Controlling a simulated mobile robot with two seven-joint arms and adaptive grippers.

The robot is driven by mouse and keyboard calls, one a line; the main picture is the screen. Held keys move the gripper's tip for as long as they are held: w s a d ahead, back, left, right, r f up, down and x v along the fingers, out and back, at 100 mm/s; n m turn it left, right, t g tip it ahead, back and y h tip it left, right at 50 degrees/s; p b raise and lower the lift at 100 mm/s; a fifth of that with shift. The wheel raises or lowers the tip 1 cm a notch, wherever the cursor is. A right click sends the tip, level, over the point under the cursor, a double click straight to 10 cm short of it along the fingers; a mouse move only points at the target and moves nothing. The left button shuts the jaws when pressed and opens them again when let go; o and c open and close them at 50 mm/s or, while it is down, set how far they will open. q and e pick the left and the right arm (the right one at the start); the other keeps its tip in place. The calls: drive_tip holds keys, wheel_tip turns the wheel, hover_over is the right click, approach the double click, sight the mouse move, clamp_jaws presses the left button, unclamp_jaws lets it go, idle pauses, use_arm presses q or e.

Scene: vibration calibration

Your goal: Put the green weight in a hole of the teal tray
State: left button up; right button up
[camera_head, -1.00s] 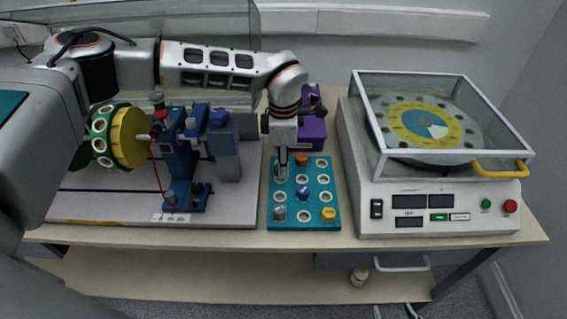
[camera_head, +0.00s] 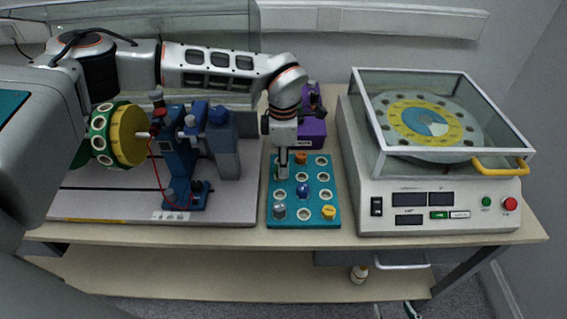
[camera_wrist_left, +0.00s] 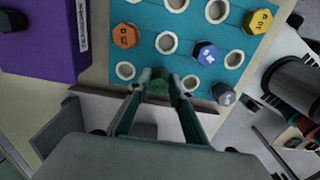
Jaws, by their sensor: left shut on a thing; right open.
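My left gripper (camera_head: 283,176) points down at the far-left part of the teal tray (camera_head: 311,222). It is shut on the green weight (camera_wrist_left: 158,87), which shows between the fingertips in the left wrist view. The weight is at the edge row of holes, between two empty ones (camera_wrist_left: 125,70) and (camera_wrist_left: 190,83). I cannot tell whether it sits in a hole or is just above one. In the head view the fingers hide it. An orange weight (camera_head: 301,158), blue weight (camera_head: 303,189), grey weight (camera_head: 280,210) and yellow weight (camera_head: 328,212) stand on the tray. My right gripper is not in view.
A purple box (camera_head: 312,133) stands behind the tray. A machine with a glass cover (camera_head: 440,200) stands to the right. A blue rig (camera_head: 180,165) with a green and yellow drum (camera_head: 128,137) is on the left. Several tray holes are empty.

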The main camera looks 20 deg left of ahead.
use_arm(q)
drive_tip(key=shift+f+b, duration=0.3)
drive_tip(key=shift+f, duration=0.4)
idle(0.4)
drive_tip(key=o, duration=0.8)
drive_tip(key=shift+o, duration=0.2)
wheel_tip(320, 180, up, 12)
